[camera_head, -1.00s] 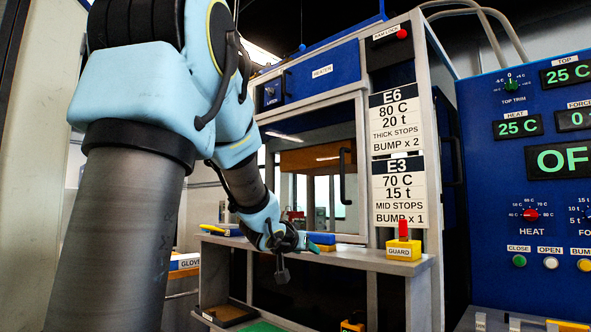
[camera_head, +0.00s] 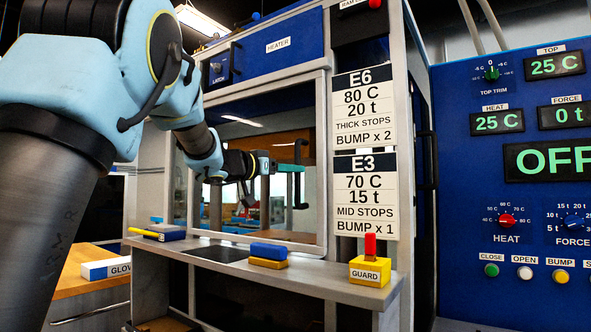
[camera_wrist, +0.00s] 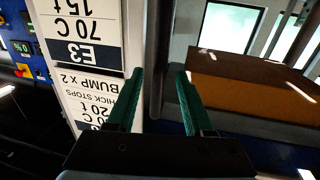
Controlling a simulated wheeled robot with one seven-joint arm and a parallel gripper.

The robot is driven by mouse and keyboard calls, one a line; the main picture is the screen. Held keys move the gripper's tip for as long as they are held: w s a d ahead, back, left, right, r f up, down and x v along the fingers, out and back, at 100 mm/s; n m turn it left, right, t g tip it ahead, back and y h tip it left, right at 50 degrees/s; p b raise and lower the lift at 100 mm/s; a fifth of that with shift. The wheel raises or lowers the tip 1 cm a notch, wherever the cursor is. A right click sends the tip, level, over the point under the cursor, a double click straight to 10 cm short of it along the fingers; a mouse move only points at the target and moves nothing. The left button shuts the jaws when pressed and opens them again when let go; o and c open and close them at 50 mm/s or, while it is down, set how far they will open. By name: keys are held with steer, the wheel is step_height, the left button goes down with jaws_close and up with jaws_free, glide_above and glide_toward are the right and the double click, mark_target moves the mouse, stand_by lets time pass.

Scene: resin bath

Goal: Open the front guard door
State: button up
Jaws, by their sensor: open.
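The front guard door (camera_head: 322,110) is a clear panel in a grey frame on the press. It looks shut. Its black upright handle (camera_head: 300,172) is near the door's right edge, close to the E6 and E3 signs. My gripper (camera_head: 290,168) is at handle height, with its green fingers pointing right. In the wrist view, which is upside down, my gripper (camera_wrist: 159,76) is open, and the dark handle bar (camera_wrist: 156,45) shows between and beyond the fingertips. I cannot tell whether the fingers touch it.
A yellow GUARD block (camera_head: 370,270) with a red top stands on the shelf (camera_head: 225,266), right of a blue-and-yellow block (camera_head: 268,255). A blue control panel (camera_head: 500,200) stands at the right. A box labelled GLOVE (camera_head: 107,269) lies on a table at the left.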

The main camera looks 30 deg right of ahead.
steer(key=shift+x, duration=1.55)
steer(key=shift+s, duration=0.1)
jaws_close()
